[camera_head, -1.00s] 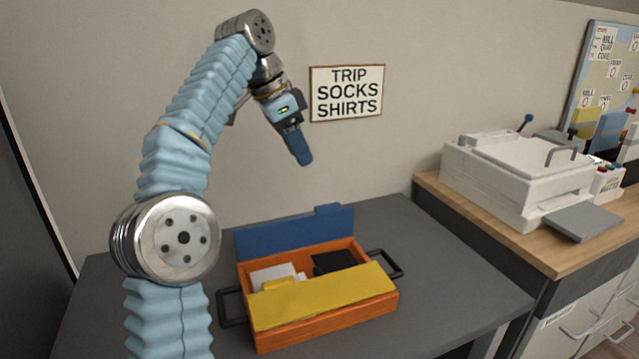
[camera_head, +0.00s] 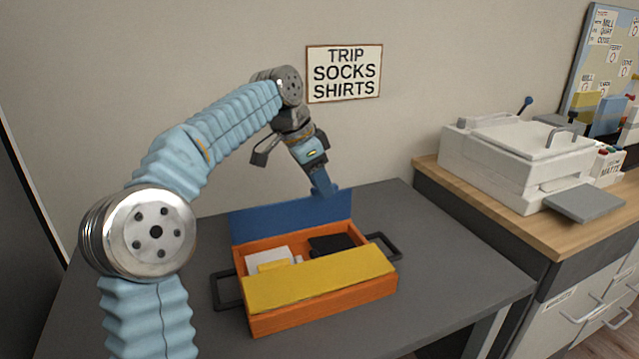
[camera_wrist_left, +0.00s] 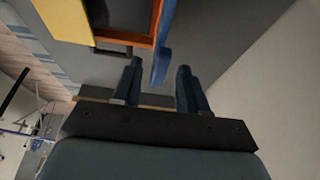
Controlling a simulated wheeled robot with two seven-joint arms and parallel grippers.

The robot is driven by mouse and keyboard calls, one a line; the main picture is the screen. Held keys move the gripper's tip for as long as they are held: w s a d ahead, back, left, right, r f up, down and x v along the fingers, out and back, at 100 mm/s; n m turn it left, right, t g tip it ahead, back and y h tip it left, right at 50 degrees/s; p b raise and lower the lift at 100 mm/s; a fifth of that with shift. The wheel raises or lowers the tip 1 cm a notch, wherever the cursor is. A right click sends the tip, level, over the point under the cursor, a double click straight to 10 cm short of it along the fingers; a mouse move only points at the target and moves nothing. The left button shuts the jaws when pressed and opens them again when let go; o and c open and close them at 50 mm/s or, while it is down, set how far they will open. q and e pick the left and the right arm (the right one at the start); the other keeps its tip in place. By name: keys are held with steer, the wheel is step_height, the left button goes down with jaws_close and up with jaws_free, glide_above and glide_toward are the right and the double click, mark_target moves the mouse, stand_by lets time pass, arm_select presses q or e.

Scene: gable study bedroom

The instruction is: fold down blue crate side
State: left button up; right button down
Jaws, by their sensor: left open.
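The orange crate (camera_head: 315,317) stands on the grey table. Its blue side (camera_head: 285,222) stands up along the back edge, and its yellow side (camera_head: 320,279) lies folded over the front of the opening. My left gripper (camera_head: 325,188) is open at the top edge of the blue side, near its right end, and hides the tab there. In the left wrist view the blue side (camera_wrist_left: 164,50) appears edge-on between the two spread fingers (camera_wrist_left: 158,88), with gaps visible beside it. My right gripper is not in view.
White and yellow items (camera_head: 270,259) and a black item (camera_head: 332,243) lie in the crate. Black handles (camera_head: 228,292) stick out at both ends. A white printer (camera_head: 515,160) stands on the wooden-topped cabinet at right. The wall with a sign (camera_head: 344,73) is behind.

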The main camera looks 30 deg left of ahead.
arm_select(q)
steer(key=shift+c, duration=0.3)
jaws_close()
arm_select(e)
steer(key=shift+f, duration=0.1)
